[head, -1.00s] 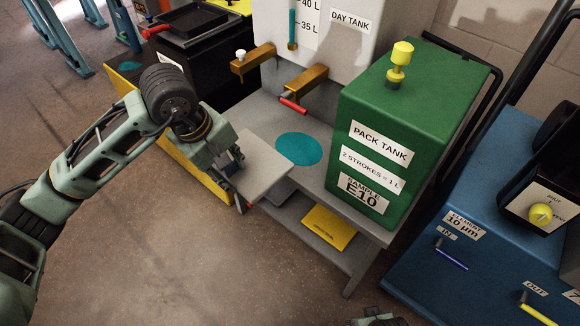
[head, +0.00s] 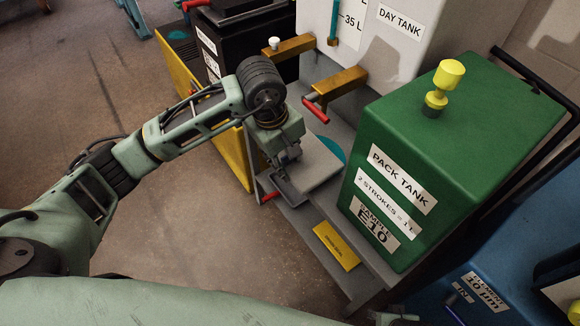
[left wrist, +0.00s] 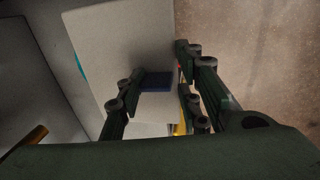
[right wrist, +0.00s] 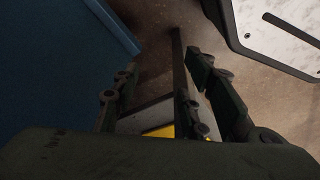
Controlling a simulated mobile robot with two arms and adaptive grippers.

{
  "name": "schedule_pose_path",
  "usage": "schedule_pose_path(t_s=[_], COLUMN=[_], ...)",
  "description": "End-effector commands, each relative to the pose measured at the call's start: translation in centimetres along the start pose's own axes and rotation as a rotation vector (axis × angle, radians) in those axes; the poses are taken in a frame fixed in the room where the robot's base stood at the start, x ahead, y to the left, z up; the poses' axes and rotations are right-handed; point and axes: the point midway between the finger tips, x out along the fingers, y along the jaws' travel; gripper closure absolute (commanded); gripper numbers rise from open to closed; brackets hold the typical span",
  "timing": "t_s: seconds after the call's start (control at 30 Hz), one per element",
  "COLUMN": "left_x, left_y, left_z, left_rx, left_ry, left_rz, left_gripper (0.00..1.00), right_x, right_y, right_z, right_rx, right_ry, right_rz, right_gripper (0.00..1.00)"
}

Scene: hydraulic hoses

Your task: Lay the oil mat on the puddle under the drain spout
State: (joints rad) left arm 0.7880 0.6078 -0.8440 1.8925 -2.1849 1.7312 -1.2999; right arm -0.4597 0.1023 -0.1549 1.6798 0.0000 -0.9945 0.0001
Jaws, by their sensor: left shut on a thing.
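The pale grey oil mat (head: 318,168) is a flat square held by one edge in my left gripper (head: 284,178). It also shows large in the left wrist view (left wrist: 120,45), with a dark blue patch (left wrist: 156,82) between the fingers. The teal puddle (head: 334,148) lies on the grey bench shelf, and the mat hides part of it from the head. A sliver of puddle shows beside the mat in the left wrist view (left wrist: 80,66). I cannot tell whether the mat touches the shelf. The brass drain spout (head: 338,84) with a red handle is above. My right gripper (right wrist: 158,75) is open and empty.
The green pack tank (head: 400,170) stands right of the mat, close to it. The white day tank (head: 385,50) is behind. A yellow plate (head: 336,246) lies on the lower shelf. A blue unit (head: 480,265) stands at the right. A yellow-sided black unit (head: 235,165) is at the left.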

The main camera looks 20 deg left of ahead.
Motion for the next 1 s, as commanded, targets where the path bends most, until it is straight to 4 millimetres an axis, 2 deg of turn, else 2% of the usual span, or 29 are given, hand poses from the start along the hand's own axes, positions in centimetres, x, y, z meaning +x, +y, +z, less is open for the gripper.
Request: schedule_pose_path(t_s=[0.37,0.73,0.97,1.0], left_x=[4.0,4.1,4.3,4.2], left_y=[-0.8,-0.8,-0.8,-0.8], left_z=[0.1,0.0,0.0,0.0], left_rx=[-0.001,0.001,0.001,0.000], left_ry=[-0.001,0.001,0.001,0.001], left_rz=[0.000,0.002,0.002,0.002], left_gripper=[0.98,0.98,0.98,0.64], right_x=[-1.2,-1.3,-2.0,-2.3], right_y=[0.1,0.1,0.1,0.1], right_z=[-0.9,-1.0,-1.4,-1.5], right_rx=[0.001,0.002,0.003,0.003], right_ry=[0.010,0.007,0.011,0.015], right_rz=[0.001,0.002,0.001,0.001], right_gripper=[0.60,0.60,0.60,0.60])
